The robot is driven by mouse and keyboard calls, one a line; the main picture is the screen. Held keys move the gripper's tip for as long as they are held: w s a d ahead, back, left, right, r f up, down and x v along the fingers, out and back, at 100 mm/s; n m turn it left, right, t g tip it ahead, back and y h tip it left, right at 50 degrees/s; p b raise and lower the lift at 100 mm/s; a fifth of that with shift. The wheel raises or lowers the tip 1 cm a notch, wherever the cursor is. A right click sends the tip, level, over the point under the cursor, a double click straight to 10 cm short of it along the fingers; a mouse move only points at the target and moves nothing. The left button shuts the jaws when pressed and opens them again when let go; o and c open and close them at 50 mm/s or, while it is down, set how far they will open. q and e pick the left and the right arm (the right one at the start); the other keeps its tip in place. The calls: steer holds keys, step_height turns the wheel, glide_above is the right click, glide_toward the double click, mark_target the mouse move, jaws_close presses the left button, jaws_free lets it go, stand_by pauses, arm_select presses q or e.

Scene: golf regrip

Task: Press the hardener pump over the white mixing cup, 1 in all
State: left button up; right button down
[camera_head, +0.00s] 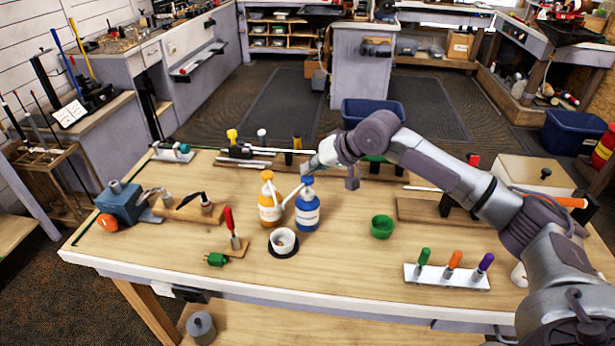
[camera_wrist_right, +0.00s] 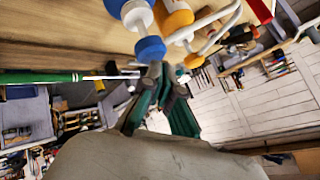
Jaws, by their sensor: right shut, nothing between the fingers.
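A blue bottle (camera_head: 307,212) with a pump on top and an orange bottle (camera_head: 269,205) with a pump stand side by side; their labels are too small to read. Pale spouts (camera_head: 292,196) reach toward the white mixing cup (camera_head: 283,248), which stands on a dark round base just in front. My right gripper (camera_head: 309,170) is shut and empty at the top of the blue bottle. In the right wrist view its fingertips (camera_wrist_right: 160,72) are close by the blue pump head (camera_wrist_right: 150,49); I cannot tell if they touch it. My left gripper is out of view.
A green bowl (camera_head: 382,227) is right of the bottles. A white rack (camera_head: 447,276) of coloured-handled tools is at front right. A blue vise (camera_head: 122,203) is far left. The front middle is clear.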

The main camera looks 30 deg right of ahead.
steer(key=shift+s+f, duration=0.15)
steer(key=shift+f, duration=0.95)
stand_by(0.7)
steer(key=shift+r+p, duration=1.35)
steer(key=shift+r, duration=0.15)
steer(key=shift+w, duration=0.2)
steer(key=shift+r, duration=0.25)
step_height(320, 180, up, 5)
steer(key=p, duration=0.5)
steer(key=shift+f+p, duration=0.15)
steer(key=shift+p, duration=0.15)
steer(key=shift+f, duration=0.1)
